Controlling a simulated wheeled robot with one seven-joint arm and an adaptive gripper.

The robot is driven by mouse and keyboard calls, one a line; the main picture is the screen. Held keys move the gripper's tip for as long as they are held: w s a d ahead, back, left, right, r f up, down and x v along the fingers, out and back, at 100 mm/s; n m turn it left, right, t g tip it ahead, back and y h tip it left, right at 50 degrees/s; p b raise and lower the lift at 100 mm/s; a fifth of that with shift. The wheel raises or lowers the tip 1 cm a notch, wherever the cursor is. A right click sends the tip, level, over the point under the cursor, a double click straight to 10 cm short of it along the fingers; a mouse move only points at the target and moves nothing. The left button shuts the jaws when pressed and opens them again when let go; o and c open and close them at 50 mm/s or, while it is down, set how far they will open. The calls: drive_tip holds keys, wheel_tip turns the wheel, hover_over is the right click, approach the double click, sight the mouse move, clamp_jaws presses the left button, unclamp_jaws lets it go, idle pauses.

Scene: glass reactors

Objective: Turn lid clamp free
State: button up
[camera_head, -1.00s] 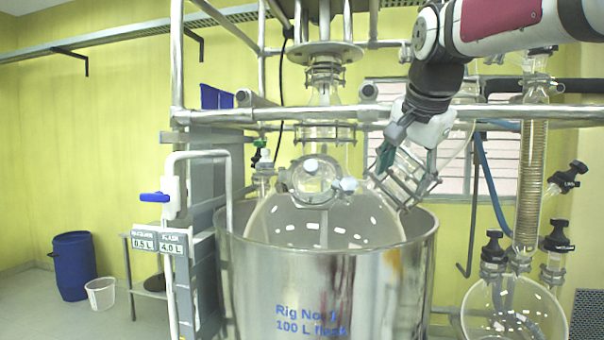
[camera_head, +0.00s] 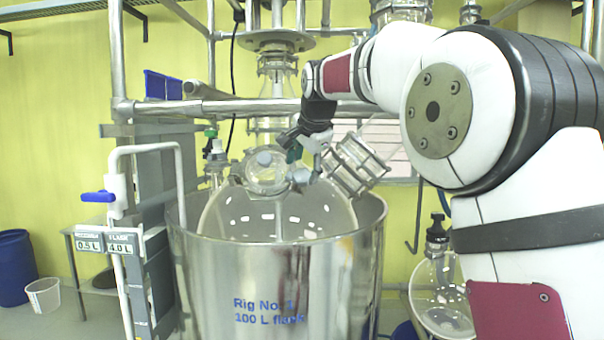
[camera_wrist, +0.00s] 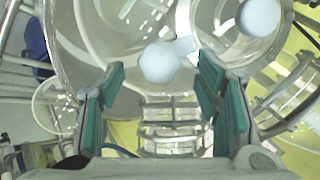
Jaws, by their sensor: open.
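The glass lid port (camera_head: 266,173) sits on the front of the big flask's top, with a round clear lid. Two pale round clamp knobs are on its rim, one at the top (camera_head: 264,158) and one at the right (camera_head: 301,175). In the wrist view, one white knob (camera_wrist: 158,62) lies in line with the gap between my fingers, just beyond the tips, with a small pale tab beside it. The other white knob (camera_wrist: 261,17) is at the upper right. My gripper (camera_head: 295,153) is open with green-padded fingers, close above the right side of the port; it also shows in the wrist view (camera_wrist: 162,82).
The steel vessel (camera_head: 275,275) surrounds the flask. A side glass port with metal rings (camera_head: 356,165) stands close right of my gripper. A horizontal pipe (camera_head: 225,108) runs behind, and the central glass neck (camera_head: 277,75) rises behind the lid.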

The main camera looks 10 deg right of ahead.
sight(302, 174)
drive_tip(key=shift+x, duration=2)
drive_tip(key=shift+c, duration=0.3)
drive_tip(key=c, duration=1.1)
